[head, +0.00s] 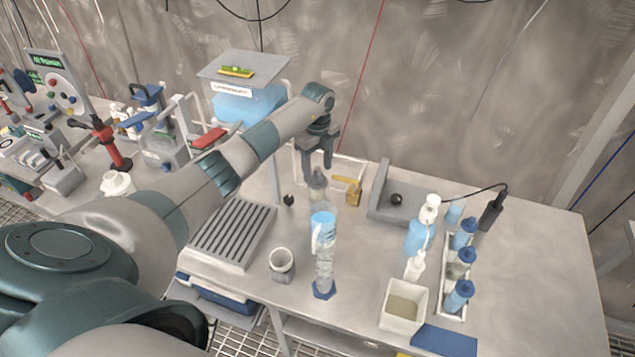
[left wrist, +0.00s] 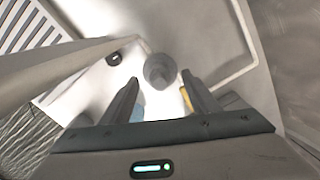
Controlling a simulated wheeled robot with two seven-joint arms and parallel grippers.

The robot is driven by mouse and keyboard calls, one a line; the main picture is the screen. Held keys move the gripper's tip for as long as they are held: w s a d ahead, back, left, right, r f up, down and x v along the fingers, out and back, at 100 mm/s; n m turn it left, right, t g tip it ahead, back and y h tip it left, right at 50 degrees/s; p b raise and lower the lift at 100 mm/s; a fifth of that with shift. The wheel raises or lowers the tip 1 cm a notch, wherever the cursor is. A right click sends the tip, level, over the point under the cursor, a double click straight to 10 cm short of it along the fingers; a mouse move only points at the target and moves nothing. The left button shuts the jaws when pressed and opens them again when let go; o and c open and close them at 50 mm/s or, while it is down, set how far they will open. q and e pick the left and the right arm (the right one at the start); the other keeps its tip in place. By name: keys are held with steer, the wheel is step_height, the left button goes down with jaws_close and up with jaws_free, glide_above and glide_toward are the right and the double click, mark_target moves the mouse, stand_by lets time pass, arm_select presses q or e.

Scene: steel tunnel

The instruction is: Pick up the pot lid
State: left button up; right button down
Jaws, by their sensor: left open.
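My left gripper (head: 318,163) is open and points down over the back middle of the bench. A small grey rounded piece with a narrower top (head: 317,184) is just below its fingertips; I take it as the pot lid, but cannot tell for sure. In the left wrist view this grey piece (left wrist: 159,69) lies ahead of and between the open fingers (left wrist: 160,82), with nothing held. What it rests on is largely hidden. My right gripper is not in view.
A yellow piece (head: 347,190) is close on the right. A ribbed grey tray (head: 232,232), a small cup (head: 282,264) and a bottle rack (head: 457,275) surround it. The bench's right end is clear.

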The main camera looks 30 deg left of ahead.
arm_select(q)
steer(key=shift+f+b, duration=0.35)
steer(key=shift+f, duration=0.6)
steer(key=c, duration=1)
